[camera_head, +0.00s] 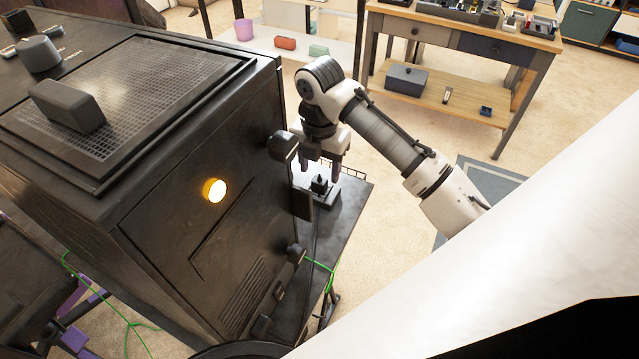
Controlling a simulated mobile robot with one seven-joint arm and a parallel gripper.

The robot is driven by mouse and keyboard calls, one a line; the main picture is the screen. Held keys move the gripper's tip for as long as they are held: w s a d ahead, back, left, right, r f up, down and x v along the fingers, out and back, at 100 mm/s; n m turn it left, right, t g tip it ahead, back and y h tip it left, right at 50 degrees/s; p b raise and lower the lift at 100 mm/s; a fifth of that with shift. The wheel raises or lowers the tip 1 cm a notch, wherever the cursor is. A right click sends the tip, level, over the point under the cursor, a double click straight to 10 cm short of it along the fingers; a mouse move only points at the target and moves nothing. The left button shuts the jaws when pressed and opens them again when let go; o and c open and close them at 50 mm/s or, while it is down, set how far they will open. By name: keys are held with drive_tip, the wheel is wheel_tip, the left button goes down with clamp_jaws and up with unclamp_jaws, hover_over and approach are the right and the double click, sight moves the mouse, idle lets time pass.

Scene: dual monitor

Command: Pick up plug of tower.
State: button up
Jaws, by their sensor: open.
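The tower (165,215) is a large dark cabinet with a glowing yellow light on its side, filling the left of the head view. My gripper (322,168) is open and points down beside the tower's right edge. Below and between its fingers is a small black upright piece (320,185) on a light grey base (328,198). This may be the plug, but it is too small to be sure. The fingers seem to be above it, and I cannot tell whether they touch it. The tower's edge partly hides the area to its left.
The piece stands on a dark platform (345,225) beside the tower. A green cable (325,270) runs near the tower's lower right. A wooden workbench (470,25) with tools stands at the back right. Open floor lies between.

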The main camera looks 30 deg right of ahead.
wheel_tip(320, 180, down, 5)
drive_tip(key=shift+w+f+p, duration=0.1)
drive_tip(key=shift+p, duration=0.45)
drive_tip(key=shift+c, duration=0.2)
drive_tip(key=c, duration=1)
drive_tip(key=shift+d, duration=0.1)
wheel_tip(320, 180, up, 20)
wheel_tip(320, 180, up, 5)
drive_tip(key=p, duration=0.5)
hover_over(320, 180)
drive_tip(key=shift+f, duration=0.15)
